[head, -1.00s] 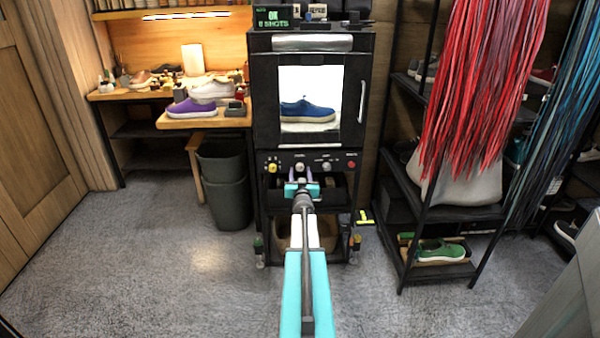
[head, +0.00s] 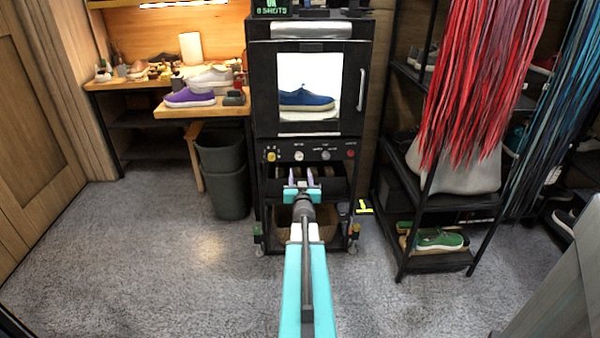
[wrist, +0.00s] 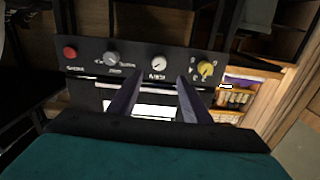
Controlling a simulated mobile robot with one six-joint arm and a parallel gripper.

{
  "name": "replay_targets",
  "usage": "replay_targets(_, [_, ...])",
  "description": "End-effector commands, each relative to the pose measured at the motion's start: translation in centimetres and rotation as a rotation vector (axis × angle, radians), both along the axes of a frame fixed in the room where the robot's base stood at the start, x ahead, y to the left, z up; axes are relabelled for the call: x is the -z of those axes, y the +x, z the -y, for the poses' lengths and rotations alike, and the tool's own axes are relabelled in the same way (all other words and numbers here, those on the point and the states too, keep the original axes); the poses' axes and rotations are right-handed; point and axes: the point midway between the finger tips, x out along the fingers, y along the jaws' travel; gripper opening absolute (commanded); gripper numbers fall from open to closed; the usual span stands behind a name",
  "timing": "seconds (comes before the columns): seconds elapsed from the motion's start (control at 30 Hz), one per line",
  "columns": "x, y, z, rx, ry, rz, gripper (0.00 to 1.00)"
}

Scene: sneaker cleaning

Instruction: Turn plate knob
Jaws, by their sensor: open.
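A black control panel (head: 312,152) sits under the lit cabinet door. It carries a yellow knob (head: 271,157), a white knob (head: 299,156), another pale knob (head: 325,156) and a red button (head: 350,154). The labels are too small to read, so I cannot tell which is the plate knob. My gripper (head: 301,172) is open and empty, just below the white knob in the head view. In the wrist view the panel appears inverted, and my gripper (wrist: 159,82) has its two fingers apart with the white knob (wrist: 158,63) beyond their gap. I see no contact.
A blue sneaker (head: 306,99) stands inside the black cabinet (head: 261,90). A dark bin (head: 225,180) and a wooden bench are on the left. A shelf rack (head: 420,262) with red laces (head: 475,90) is on the right. The floor between is clear.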

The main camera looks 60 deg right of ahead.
Motion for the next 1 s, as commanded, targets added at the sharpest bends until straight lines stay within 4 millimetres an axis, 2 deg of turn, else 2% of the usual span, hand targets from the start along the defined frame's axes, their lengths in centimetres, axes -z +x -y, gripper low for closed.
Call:
replay_targets(0.1, [0.0,-0.7,-1.0,0.0,0.0,0.0,0.44])
replay_targets(0.3, [-0.1,-1.3,-1.8,0.0,-0.001,0.001,0.44])
replay_targets(1.0, [-0.1,-1.1,-2.1,-0.004,-0.001,0.001,0.44])
